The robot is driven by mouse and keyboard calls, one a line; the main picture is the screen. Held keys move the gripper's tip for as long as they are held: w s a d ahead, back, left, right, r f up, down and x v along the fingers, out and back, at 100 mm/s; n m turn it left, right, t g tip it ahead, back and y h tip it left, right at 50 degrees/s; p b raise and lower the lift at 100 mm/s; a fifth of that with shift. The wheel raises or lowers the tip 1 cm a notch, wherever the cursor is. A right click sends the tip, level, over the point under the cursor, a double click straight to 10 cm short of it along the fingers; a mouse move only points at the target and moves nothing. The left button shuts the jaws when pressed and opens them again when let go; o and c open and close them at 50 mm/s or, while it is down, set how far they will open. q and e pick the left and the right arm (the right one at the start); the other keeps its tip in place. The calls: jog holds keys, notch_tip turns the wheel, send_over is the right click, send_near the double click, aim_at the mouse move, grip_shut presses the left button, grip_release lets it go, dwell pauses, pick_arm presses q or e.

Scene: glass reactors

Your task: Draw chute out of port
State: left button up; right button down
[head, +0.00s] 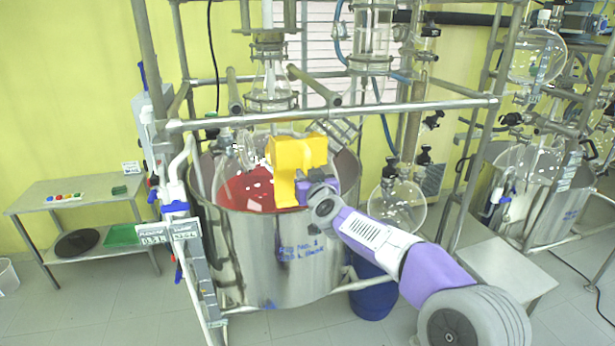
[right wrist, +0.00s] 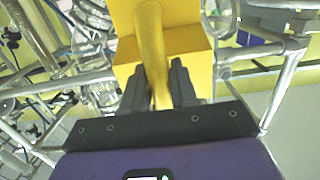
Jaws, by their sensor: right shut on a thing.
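The yellow chute (head: 298,157) is above the glass reactor vessel (head: 245,187), which holds red contents. It has a boxy upper part and a narrower part reaching down. My right gripper (head: 307,187) is at the right side of the chute. In the right wrist view, my right gripper (right wrist: 160,88) is shut on a yellow bar of the chute (right wrist: 188,48), with a dark finger on each side. The port is hidden behind the chute, so I cannot tell whether the chute's lower end is inside it. My left gripper is not in view.
A steel tub (head: 262,262) surrounds the vessel. A metal frame rail (head: 400,108) crosses in front, above the chute. A round flask (head: 398,205) hangs to the right and a blue drum (head: 373,293) stands below. A side table (head: 85,188) is at the left.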

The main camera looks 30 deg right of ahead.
jog(key=shift+s+r, duration=0.1)
jog(key=shift+r, duration=0.15)
jog(key=shift+s+a+r, duration=0.25)
jog(key=shift+s+r, duration=0.6)
jog(key=shift+s, duration=0.15)
jog(key=shift+s+a+r, duration=0.2)
jog(key=shift+s+r, duration=0.65)
jog(key=shift+s, duration=0.15)
jog(key=shift+s+r, duration=0.1)
jog(key=shift+s, duration=0.05)
send_near(309, 164)
jog(key=r+v, duration=0.1)
jog(key=v, duration=0.5)
dwell(1.1)
jog(key=shift+a, duration=0.1)
